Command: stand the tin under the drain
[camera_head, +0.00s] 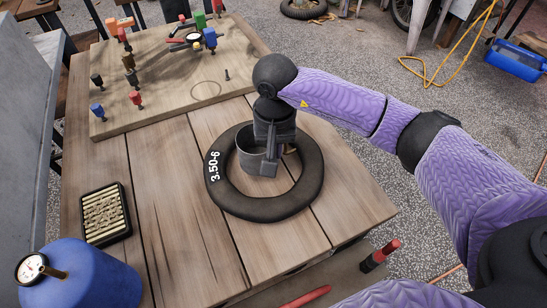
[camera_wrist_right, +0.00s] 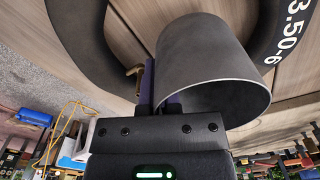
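The tin (camera_head: 250,157) is a grey open cylinder inside the ring of a black tyre (camera_head: 224,192) on the wooden table. My right gripper (camera_head: 270,160) reaches down from above at the tin's right side. In the right wrist view the tin (camera_wrist_right: 210,60) fills the upper middle, its open mouth towards the camera. The right gripper (camera_wrist_right: 161,98) has one finger outside the tin wall and one inside, shut on the wall. Whether the tin touches the table is unclear. A small brass part (camera_wrist_right: 132,72) shows beside the tin; I cannot tell whether it is the drain. My left gripper is out of view.
A raised tool board (camera_head: 160,115) with coloured pegs fills the back of the table.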

